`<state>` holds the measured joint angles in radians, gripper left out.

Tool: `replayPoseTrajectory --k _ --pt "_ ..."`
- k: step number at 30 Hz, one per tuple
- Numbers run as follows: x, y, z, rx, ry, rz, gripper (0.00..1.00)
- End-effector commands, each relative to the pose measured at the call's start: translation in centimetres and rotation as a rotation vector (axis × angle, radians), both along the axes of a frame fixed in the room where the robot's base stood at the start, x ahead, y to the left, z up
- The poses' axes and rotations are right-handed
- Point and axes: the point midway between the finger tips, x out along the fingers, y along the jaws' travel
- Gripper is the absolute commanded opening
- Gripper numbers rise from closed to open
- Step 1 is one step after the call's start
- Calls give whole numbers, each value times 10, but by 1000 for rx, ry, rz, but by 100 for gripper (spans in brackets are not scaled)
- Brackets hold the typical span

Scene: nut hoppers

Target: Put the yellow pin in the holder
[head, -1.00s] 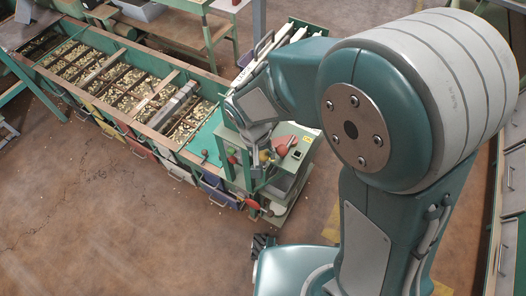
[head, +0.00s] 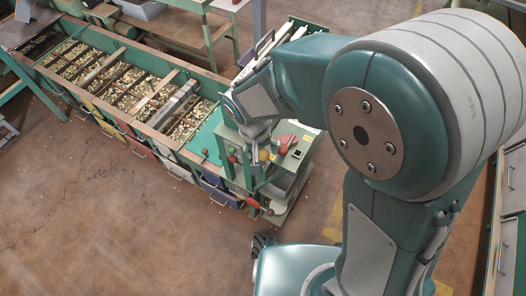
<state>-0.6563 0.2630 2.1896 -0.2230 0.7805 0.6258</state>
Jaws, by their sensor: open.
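The yellow pin's round yellow head (head: 264,155) shows at the small green stand (head: 240,178) in the middle of the head view. My gripper (head: 255,158) hangs down from the wrist right beside it, on its left in the picture. The jaws are open, small and partly hidden; whether they touch the pin cannot be told. A grey block with a dark opening (head: 297,154) stands at the stand's right end and may be the holder. The pin's lower part is hidden.
A red ball-headed pin (head: 232,158) and an orange-red one (head: 283,149) stand close to my gripper. A red-ended lever (head: 253,204) juts from the stand's front. A long hopper bench (head: 110,85) with several nut-filled compartments runs to the left. The brown floor in front is clear.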

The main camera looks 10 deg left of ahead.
Motion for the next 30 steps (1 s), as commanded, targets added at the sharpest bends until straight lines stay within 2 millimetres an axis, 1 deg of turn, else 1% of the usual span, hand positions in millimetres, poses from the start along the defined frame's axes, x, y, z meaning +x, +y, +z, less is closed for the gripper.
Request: replayPoseTrajectory --k 9,12,15,20,30 --pt "-1 13 65 4 -4 1 83" --pt "-2 17 83 4 -3 1 83" --pt "-2 19 95 2 -1 1 83" --pt "-3 21 105 1 0 1 83" --pt "-3 21 106 0 0 0 83"
